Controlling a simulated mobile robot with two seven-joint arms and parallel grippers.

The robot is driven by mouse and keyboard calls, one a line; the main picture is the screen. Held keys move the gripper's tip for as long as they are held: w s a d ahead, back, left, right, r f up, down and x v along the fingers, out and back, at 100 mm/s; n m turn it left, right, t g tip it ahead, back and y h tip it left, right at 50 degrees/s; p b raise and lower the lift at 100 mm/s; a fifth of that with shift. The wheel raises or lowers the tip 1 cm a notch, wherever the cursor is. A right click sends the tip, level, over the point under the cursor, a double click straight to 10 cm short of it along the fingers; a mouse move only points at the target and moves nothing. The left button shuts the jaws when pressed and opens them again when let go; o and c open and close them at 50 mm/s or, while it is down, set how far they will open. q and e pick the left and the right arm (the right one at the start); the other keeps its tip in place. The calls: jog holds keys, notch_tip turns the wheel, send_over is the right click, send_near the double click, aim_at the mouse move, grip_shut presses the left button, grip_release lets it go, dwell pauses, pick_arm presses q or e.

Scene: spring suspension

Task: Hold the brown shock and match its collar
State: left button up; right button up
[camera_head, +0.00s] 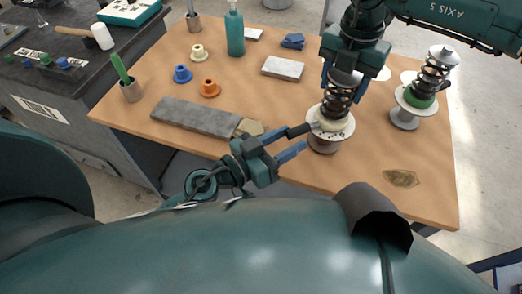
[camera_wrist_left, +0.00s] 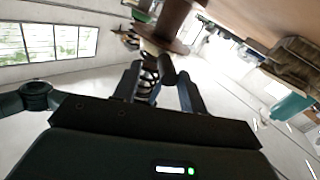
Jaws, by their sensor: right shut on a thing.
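The brown shock (camera_head: 325,144) stands upright near the table's front edge, with a dark coil spring (camera_head: 337,99), a white plate and a cream collar (camera_head: 331,116). My right gripper (camera_head: 343,72) is shut on its top from above. A dark-handled tool (camera_head: 298,131) with a pale tip reaches the collar from the left. My left gripper (camera_head: 286,143) is beside the handle, its fingers apart. In the left wrist view the dark handle (camera_wrist_left: 167,70) shows between the open fingertips, apparently ungripped. The brown base (camera_wrist_left: 174,22) is beyond it.
Loose cream (camera_head: 198,53), blue (camera_head: 182,74) and orange (camera_head: 209,88) collars lie at the left. A second shock with a green collar (camera_head: 420,99) stands at the right. A long grey slab (camera_head: 190,118) lies left of my left gripper. The table's front right is mostly clear.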

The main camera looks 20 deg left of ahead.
pick_arm(q)
jog(key=v, duration=0.9)
